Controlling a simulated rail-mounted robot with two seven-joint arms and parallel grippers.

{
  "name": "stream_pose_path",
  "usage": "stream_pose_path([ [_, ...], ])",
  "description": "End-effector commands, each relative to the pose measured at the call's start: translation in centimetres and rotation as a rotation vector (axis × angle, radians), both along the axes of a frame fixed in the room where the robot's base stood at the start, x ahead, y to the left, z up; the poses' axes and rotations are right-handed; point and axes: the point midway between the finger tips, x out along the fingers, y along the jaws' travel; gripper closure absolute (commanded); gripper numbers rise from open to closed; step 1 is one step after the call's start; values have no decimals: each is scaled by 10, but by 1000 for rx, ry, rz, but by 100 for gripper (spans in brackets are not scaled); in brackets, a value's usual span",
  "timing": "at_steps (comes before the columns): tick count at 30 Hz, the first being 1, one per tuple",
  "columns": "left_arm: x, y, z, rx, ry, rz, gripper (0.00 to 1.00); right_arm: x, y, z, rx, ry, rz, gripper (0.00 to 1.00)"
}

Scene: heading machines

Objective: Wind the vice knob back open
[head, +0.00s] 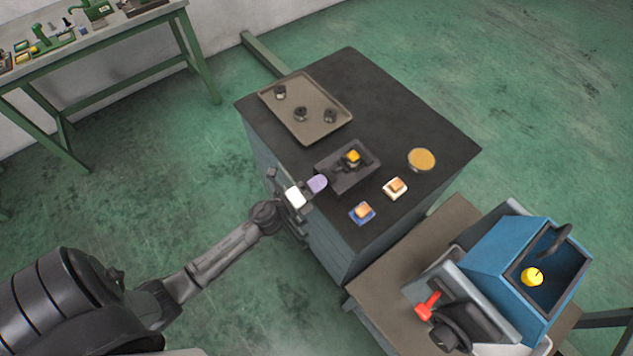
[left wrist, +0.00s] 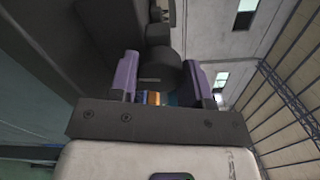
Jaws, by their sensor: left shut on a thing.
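The dark vice (head: 341,178) sits on the black-topped cabinet, with a small yellow-orange piece (head: 352,156) in its middle. My left gripper (head: 318,184) reaches in from the left at the vice's near-left side. One purple finger shows there; the gripper hides the knob in the head view. In the left wrist view, the dark round knob (left wrist: 159,75) lies between the two purple fingers of my left gripper (left wrist: 160,78), which is shut on it. How far the vice jaws are open is too small to tell. My right gripper is not in view.
On the cabinet top (head: 420,125) are a tray (head: 306,118) with several dark parts, a round tan disc (head: 421,160), and two small blocks on a white pad (head: 395,188) and a blue pad (head: 362,213). A blue machine (head: 500,252) stands at right. A green workbench (head: 110,38) is at upper left.

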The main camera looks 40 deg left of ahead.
Motion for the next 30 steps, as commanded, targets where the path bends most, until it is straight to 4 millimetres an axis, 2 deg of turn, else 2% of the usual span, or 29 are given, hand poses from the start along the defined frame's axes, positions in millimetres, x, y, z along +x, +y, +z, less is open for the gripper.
stream_pose_path([
  [12,0,0,1,-160,27,0,80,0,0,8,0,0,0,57],
  [29,0,0,1,-181,31,0,80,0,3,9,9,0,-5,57],
  [30,0,0,1,-181,31,0,52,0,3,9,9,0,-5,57],
])
